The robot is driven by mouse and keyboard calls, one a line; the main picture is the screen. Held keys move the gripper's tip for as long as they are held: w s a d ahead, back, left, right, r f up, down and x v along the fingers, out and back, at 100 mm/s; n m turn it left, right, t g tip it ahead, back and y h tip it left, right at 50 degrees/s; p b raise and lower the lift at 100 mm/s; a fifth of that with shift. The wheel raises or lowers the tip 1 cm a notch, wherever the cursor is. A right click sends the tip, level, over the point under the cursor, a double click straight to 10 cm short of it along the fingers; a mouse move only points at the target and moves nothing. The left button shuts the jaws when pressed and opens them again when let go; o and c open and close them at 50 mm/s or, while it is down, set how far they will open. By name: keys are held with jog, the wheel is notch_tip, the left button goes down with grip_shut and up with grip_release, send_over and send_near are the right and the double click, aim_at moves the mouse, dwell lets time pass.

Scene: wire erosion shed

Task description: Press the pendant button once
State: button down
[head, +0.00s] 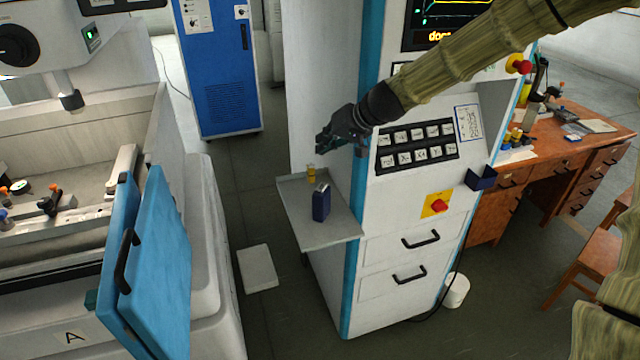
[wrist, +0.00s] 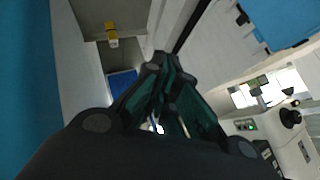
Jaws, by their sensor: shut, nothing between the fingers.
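A dark blue upright box (head: 321,203), which looks like the pendant, stands on the grey side shelf (head: 343,228) of the white console. Its button is too small to make out. My gripper (head: 324,144) is shut and empty, above the shelf's back part and higher than the box, left of the console's key panel. It touches nothing that I can see. In the wrist view my gripper's dark fingers (wrist: 168,68) are together, with the shelf (wrist: 88,8) at the upper left. I cannot pick out the pendant surely in the wrist view.
The console (head: 400,215) is close on the right. A blue machine door (head: 160,265) stands open at left, with floor between.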

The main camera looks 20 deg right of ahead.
aim_at(324, 184)
jog(key=shift+f, duration=0.15)
jog(key=shift+f+b, duration=3.25)
jog(key=shift+f, duration=1.05)
jog(key=shift+f, duration=0.1)
jog(key=shift+f+b, duration=0.35)
jog(key=shift+f+b, duration=0.3)
jog(key=shift+f, duration=0.05)
jog(key=shift+r, duration=0.15)
jog(key=shift+r+p, duration=0.6)
jog(key=shift+r, duration=0.1)
